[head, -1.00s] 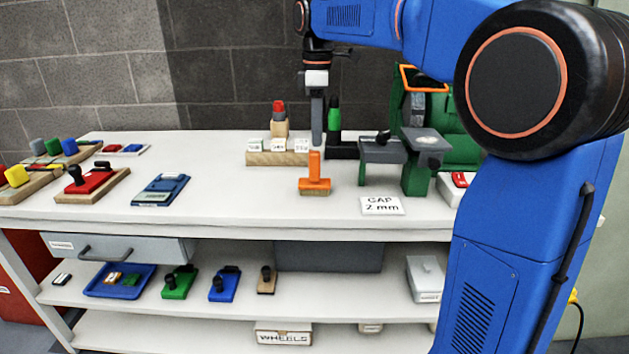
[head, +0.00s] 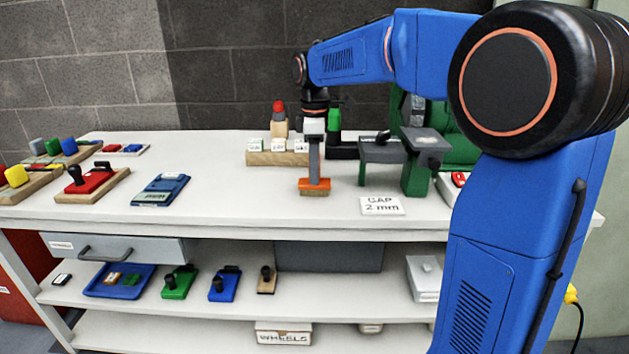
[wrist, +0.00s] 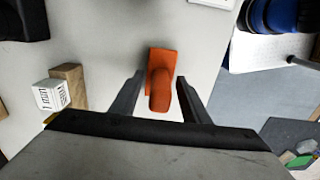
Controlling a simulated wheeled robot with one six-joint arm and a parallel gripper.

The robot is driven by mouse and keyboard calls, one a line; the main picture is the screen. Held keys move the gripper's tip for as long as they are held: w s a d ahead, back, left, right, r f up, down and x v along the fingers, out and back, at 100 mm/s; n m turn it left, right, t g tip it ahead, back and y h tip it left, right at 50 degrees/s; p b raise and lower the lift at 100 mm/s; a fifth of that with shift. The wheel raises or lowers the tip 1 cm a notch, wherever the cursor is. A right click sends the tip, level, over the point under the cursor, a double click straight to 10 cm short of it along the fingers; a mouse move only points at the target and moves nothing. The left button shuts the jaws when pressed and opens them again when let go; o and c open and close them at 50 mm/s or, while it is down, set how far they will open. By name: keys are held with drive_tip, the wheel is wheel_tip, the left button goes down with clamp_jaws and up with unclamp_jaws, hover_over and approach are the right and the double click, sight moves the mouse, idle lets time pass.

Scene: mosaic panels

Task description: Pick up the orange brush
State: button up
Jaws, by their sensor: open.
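The orange brush (head: 314,184) stands upright on the white bench top (head: 226,193), with a tan bristle base under its orange block. In the head view my gripper (head: 314,172) is straight above it and hides its handle. In the wrist view the orange brush (wrist: 161,75) shows between the two grey fingers of my gripper (wrist: 158,95). The fingers are open, one on each side of the handle, with a visible gap on both sides.
A wooden block with white labels (head: 258,158) stands just behind left of the brush. A grey-topped green machine (head: 382,153) stands to the right, with a "GAP 2 mm" card (head: 381,206) in front. A blue device (head: 161,190) lies left; bench between is clear.

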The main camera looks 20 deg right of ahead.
clamp_jaws()
wheel_tip(320, 180, up, 10)
drive_tip(key=shift+f, duration=0.1)
idle(0.7)
drive_tip(key=c, duration=1)
unclamp_jaws()
